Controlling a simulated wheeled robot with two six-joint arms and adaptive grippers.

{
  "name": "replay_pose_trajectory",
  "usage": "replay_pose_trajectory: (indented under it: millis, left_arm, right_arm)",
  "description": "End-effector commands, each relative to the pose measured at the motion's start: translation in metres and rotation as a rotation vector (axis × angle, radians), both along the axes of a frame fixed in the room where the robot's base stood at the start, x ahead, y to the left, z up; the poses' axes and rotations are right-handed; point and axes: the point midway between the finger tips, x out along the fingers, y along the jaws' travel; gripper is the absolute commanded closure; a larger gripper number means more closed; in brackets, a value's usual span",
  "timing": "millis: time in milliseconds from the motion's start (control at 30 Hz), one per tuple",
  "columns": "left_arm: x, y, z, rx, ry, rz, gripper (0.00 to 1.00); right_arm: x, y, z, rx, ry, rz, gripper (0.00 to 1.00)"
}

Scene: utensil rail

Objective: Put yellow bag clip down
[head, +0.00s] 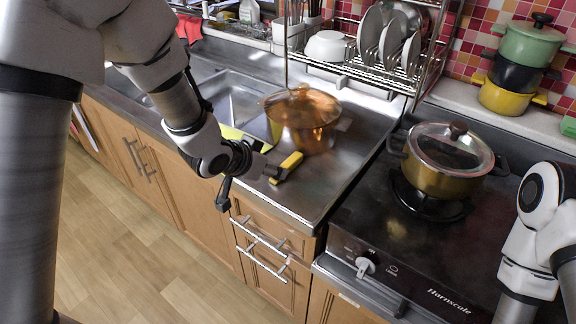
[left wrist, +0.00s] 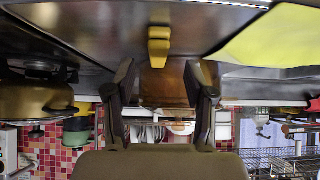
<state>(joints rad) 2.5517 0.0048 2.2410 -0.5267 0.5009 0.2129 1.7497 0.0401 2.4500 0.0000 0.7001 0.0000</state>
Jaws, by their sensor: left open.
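The yellow bag clip (head: 291,162) lies on the steel counter, in front of the copper pot, in the head view. In the left wrist view, the clip (left wrist: 159,46) shows on the grey counter surface, lined up with the gap between my fingers. My left gripper (head: 270,172) is at the counter's front, close beside the clip. Its two fingers (left wrist: 163,80) are spread apart with nothing held between them. Whether a fingertip touches the clip is hard to tell. My right arm shows at the right edge, but its gripper is out of view.
The copper pot (head: 303,122) stands just behind the clip. A yellow-green flat item (head: 233,133) lies by the sink (head: 240,100). A lidded pot (head: 440,170) sits on the black stove (head: 400,240) at right. A dish rack (head: 425,70) stands behind. Counter right of the clip is clear.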

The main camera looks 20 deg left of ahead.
Motion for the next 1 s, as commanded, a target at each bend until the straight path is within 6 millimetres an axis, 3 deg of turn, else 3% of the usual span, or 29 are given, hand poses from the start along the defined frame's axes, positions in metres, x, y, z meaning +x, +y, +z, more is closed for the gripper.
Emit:
replay_pose_trajectory:
  millis: [233, 467, 500, 633, 1000]
  left_arm:
    - [0.030, -0.012, -0.028, 0.000, 0.001, 0.000, 0.46]
    - [0.034, -0.014, -0.031, -0.002, 0.000, 0.001, 0.46]
    - [0.034, -0.014, -0.031, -0.002, 0.000, 0.001, 0.49]
    - [0.034, -0.014, -0.031, -0.001, 0.000, 0.001, 0.95]
    - [0.034, -0.014, -0.032, -0.001, 0.001, 0.001, 1.00]
  right_arm:
    - [0.000, 0.000, 0.004, 0.000, 0.000, 0.000, 0.00]
    - [0.000, 0.000, 0.004, 0.000, 0.000, 0.000, 0.00]
    - [0.000, 0.000, 0.004, 0.000, 0.000, 0.000, 0.00]
    - [0.000, 0.000, 0.004, 0.000, 0.000, 0.000, 0.00]
    - [0.000, 0.000, 0.004, 0.000, 0.000, 0.000, 0.00]
